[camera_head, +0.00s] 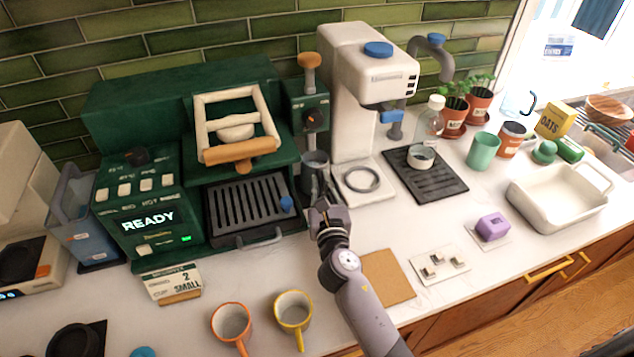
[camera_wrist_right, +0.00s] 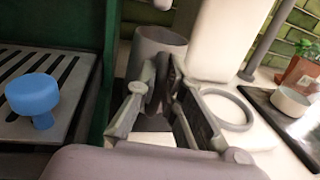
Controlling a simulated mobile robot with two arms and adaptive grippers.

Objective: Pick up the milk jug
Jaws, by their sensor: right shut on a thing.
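The milk jug (camera_head: 314,163) is a grey metal vessel standing upright between the green espresso machine and the white machine, in the head view. It also shows at the top middle of the wrist view (camera_wrist_right: 158,45), with its rim facing up. My right gripper (camera_head: 321,202) reaches it from the front. In the wrist view, the fingers of the right gripper (camera_wrist_right: 160,84) are closed on the near side of the jug, at what looks like its handle. The fingers hide the grip point and the jug's lower part. My left gripper is not in view.
The green machine (camera_head: 130,95) is close on the left, with a drip grate and a blue knob (camera_wrist_right: 33,95). The white machine (camera_head: 345,85) and its ring base (camera_head: 362,182) are close on the right. Orange (camera_head: 232,320) and yellow (camera_head: 293,310) mugs stand in front.

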